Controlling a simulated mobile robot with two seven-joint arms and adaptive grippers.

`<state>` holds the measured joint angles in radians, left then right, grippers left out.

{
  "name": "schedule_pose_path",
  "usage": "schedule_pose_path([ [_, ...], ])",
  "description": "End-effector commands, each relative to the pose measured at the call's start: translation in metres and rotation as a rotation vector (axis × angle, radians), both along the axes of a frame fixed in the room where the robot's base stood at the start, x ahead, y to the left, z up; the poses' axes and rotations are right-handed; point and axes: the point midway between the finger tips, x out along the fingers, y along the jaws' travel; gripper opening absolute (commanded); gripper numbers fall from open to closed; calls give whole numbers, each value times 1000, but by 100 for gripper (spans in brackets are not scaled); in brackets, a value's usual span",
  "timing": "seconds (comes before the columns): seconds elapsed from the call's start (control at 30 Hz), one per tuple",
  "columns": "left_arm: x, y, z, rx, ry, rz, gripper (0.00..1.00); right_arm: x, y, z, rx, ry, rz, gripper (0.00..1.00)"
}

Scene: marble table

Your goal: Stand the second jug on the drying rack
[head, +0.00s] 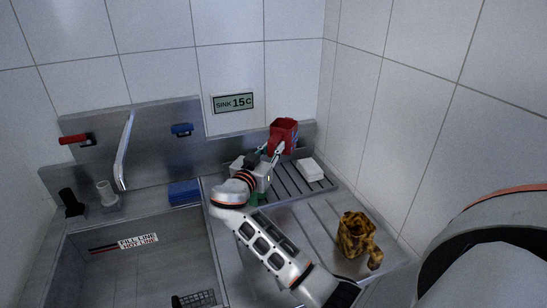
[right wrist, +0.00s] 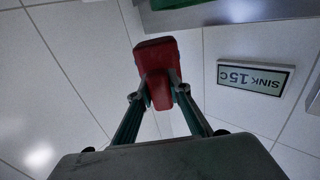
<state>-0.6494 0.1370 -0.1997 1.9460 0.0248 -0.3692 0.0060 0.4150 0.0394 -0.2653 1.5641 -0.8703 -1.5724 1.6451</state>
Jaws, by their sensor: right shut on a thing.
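A red jug (head: 284,135) is held up at the back of the sink unit, above the ribbed drying rack (head: 318,187). My right gripper (head: 271,151) is shut on it. In the right wrist view the red jug (right wrist: 155,55) is tilted, and its narrow lower part, perhaps the handle, sits between the fingertips of my right gripper (right wrist: 160,88). A brown and yellow mottled jug (head: 352,235) stands on the drainboard at the right, apart from the rack. A green thing (head: 257,199) shows partly behind my right arm; I cannot tell what it is. My left gripper is not in view.
A white block (head: 311,169) lies at the rack's right side. The sink basin (head: 180,258) is at the left, with a tap (head: 124,150) and a blue block (head: 184,192) behind it. Tiled walls close off the back and right.

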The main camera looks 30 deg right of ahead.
Motion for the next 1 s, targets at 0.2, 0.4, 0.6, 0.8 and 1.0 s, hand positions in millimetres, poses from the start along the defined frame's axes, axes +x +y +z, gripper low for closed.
schedule_pose_path([
  [0.2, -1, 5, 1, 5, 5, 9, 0, 0, 0, -30, -3, 4, 0, 0],
  [0.4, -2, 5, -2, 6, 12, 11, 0, 0, 0, -36, -1, 0, 0, 0],
  [0.6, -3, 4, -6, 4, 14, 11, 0, 0, 0, -37, -1, 0, 0, 0],
  [0.8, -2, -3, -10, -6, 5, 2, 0, 0, 0, -43, -1, 0, -1, 0],
  [1.0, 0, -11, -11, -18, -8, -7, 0, 0, 0, -49, 0, 0, 1, 0],
])
